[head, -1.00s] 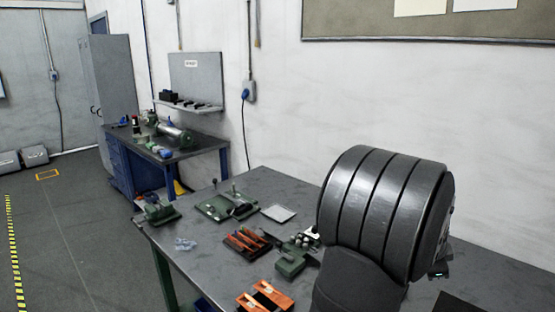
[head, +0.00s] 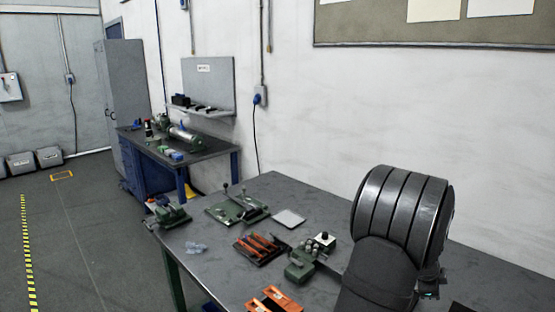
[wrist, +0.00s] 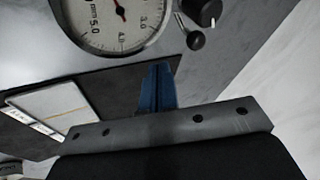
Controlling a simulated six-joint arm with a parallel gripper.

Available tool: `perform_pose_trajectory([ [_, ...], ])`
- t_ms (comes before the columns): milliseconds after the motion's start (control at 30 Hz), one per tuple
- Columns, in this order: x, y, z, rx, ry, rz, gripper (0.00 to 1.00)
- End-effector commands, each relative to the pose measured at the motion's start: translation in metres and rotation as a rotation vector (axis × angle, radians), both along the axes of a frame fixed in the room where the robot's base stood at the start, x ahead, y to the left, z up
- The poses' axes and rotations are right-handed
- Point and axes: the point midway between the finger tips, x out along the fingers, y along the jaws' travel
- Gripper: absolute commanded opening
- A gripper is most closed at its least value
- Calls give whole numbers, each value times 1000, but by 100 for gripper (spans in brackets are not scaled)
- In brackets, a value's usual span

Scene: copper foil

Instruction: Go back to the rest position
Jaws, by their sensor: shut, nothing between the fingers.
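My gripper (wrist: 160,88) shows in the wrist view as blue fingers held together, with nothing between them. It points toward a dark panel below a round dial. In the head view my own dark arm links fill the right side, over the workbench (head: 215,265), and the gripper itself cannot be made out there.
The wrist view shows a dial gauge (wrist: 115,20) with a red needle, a black knob (wrist: 200,10) and a pale card (wrist: 55,108). On the bench are an orange rack (head: 262,248), a green fixture (head: 300,263), a green lever tool (head: 237,207) and a pale plate (head: 288,219).

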Motion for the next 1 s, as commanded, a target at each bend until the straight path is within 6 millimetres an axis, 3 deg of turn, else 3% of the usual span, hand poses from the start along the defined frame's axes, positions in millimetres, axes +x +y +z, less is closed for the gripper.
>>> perform_pose_trajectory([
  [500, -1, 13, -3, -10, -3, -154, 0],
  [1000, -1, 13, -3, -9, -4, -143, 0],
])
